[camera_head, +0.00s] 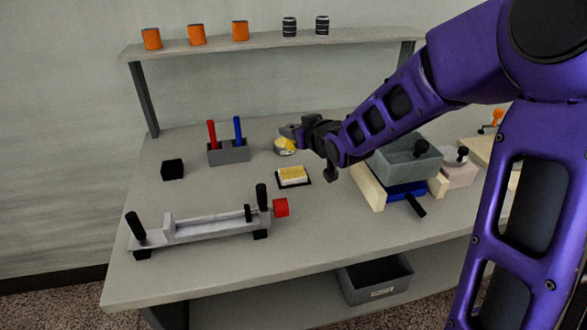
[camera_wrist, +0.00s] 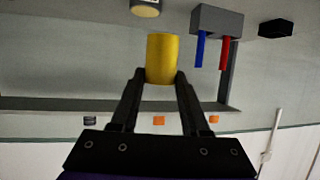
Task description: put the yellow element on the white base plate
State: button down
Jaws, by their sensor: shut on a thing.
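The yellow element (camera_wrist: 163,55) is a plain yellow cylinder between the two fingers of my gripper (camera_wrist: 160,74) in the wrist view. My gripper is shut on it. In the head view my gripper (camera_head: 293,132) is over the back middle of the table, and the yellow element (camera_head: 288,142) shows just under it. A pale round piece (camera_head: 284,152), which looks like the white base plate, is directly below in that view. In the wrist view a pale round piece (camera_wrist: 146,10) is cut by the top edge, apart from the element. I cannot tell the height between them.
A grey holder (camera_head: 229,153) with red and blue pegs stands to the left, beside a black block (camera_head: 172,169). A grey bin (camera_head: 405,160) stands to the right. A shelf (camera_head: 270,43) with orange and black spools runs behind.

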notch_tip(320, 180, down, 8)
jog(key=shift+f+b, duration=0.1)
jog(key=shift+b, duration=0.75)
jog(key=shift+f, duration=0.1)
jog(key=shift+c, duration=1.9)
grip_release()
jog(key=shift+r, duration=0.25)
jog(key=p+v, duration=0.2)
jog(key=v, duration=1)
jog(key=shift+p, duration=0.35)
jog(key=shift+w, duration=0.1)
